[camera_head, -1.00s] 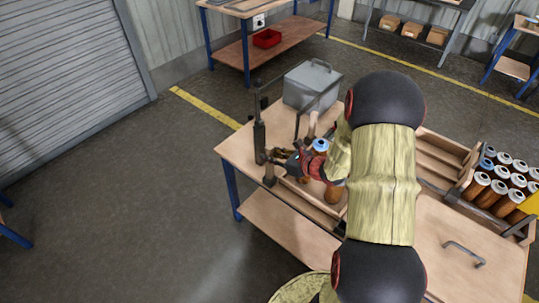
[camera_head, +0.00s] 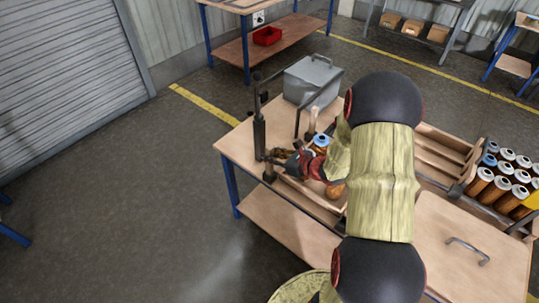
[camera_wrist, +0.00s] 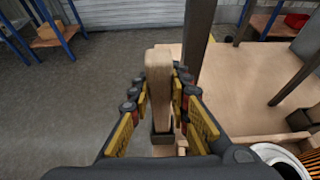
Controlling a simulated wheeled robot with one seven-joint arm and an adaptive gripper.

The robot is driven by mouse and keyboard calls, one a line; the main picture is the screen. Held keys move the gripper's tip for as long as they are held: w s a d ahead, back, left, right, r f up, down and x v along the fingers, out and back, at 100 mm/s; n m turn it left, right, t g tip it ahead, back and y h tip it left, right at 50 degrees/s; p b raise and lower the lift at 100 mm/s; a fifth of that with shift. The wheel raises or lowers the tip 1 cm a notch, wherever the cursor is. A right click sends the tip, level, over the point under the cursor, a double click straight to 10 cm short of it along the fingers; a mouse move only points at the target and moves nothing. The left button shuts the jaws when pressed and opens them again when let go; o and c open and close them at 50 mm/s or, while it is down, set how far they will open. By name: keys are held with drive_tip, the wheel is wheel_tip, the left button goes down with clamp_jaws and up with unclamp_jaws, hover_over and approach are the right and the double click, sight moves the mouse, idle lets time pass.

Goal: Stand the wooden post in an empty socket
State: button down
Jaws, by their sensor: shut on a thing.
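A pale wooden post (camera_wrist: 158,88) stands between the fingers of my gripper (camera_wrist: 160,108) in the wrist view, and the fingers are shut on it. A dark square socket (camera_wrist: 163,137) shows at the lower end of the post. The post looks nearly upright there, but I cannot tell how deep its foot sits in the socket. In the head view my gripper (camera_head: 294,165) is at the left part of the bench, partly hidden by my arm.
A dark upright (camera_head: 259,135) stands close to my gripper. A grey lidded box (camera_head: 312,82) is at the bench's back. A blue-topped cartridge (camera_head: 321,141) is just right of my gripper. Several cartridges (camera_head: 503,182) fill a crate at right. The bench's left edge is near.

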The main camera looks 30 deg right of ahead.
drive_tip(key=shift+f, duration=0.3)
drive_tip(key=c, duration=1.6)
unclamp_jaws()
drive_tip(key=v, duration=1.2)
drive_tip(key=shift+f, duration=0.1)
